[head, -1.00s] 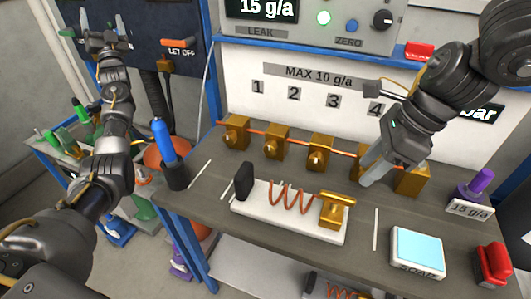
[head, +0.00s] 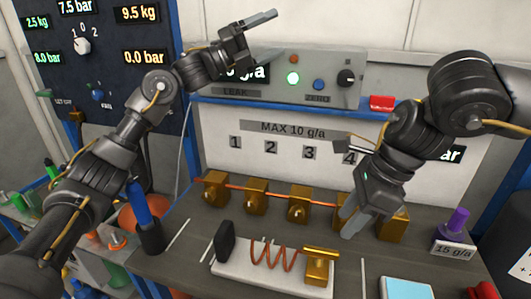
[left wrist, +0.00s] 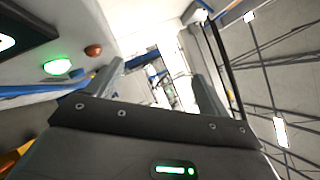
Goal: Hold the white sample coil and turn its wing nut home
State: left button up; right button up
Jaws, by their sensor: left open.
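The white sample coil lies on the bench in the head view. It has a white base (head: 232,271), a copper coil (head: 275,256), a black upright plate (head: 224,241) at its left end and a brass block at its right end. The brass wing nut (head: 321,252) sits crosswise on top of that block. My left gripper (head: 250,27) is open and empty, raised in front of the leak panel, well above the coil. Its spread fingers also show in the left wrist view (left wrist: 160,85). My right gripper (head: 350,222) points down behind and right of the wing nut, apart from it; its finger gap is unclear.
Several brass blocks (head: 256,197) stand along a copper rod behind the coil. A blue-handled tool (head: 142,207) stands in a black holder at left. At right are a purple-topped weight (head: 457,221), a light-blue pad (head: 406,289) and a red button (head: 484,290).

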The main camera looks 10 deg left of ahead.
pick_arm(q)
jog(key=s+d+f+m+g+y, duration=0.4)
jog(key=s+d+f, duration=0.25)
jog(key=f, duration=0.25)
jog(key=s+d+f+m+g+y, duration=0.3)
jog(key=s+d+f+g+y, duration=0.15)
jog(key=d+f, duration=0.4)
jog(key=m+g+y, duration=0.1)
jog(key=m+y, duration=0.6)
jog(key=y, duration=0.1)
send_over(265, 246)
jog(key=w+d, duration=0.3)
jog(key=d, duration=0.1)
jog(key=f, duration=1.4)
jog(key=shift+s+a, duration=0.1)
jog(key=shift+a, duration=0.15)
jog(key=a+m+y, duration=0.1)
jog(key=s+a+m+y, duration=0.2)
jog(key=shift+s+f+m+g, duration=0.25)
jog(key=shift+f+m+g, duration=0.05)
jog(key=shift+g, duration=0.05)
jog(key=shift+s+a+y, duration=0.1)
jog(key=shift+a+y, duration=0.15)
jog(key=shift+a, duration=0.05)
notch_tip(265, 246, down, 11)
jog(key=shift+r, duration=0.1)
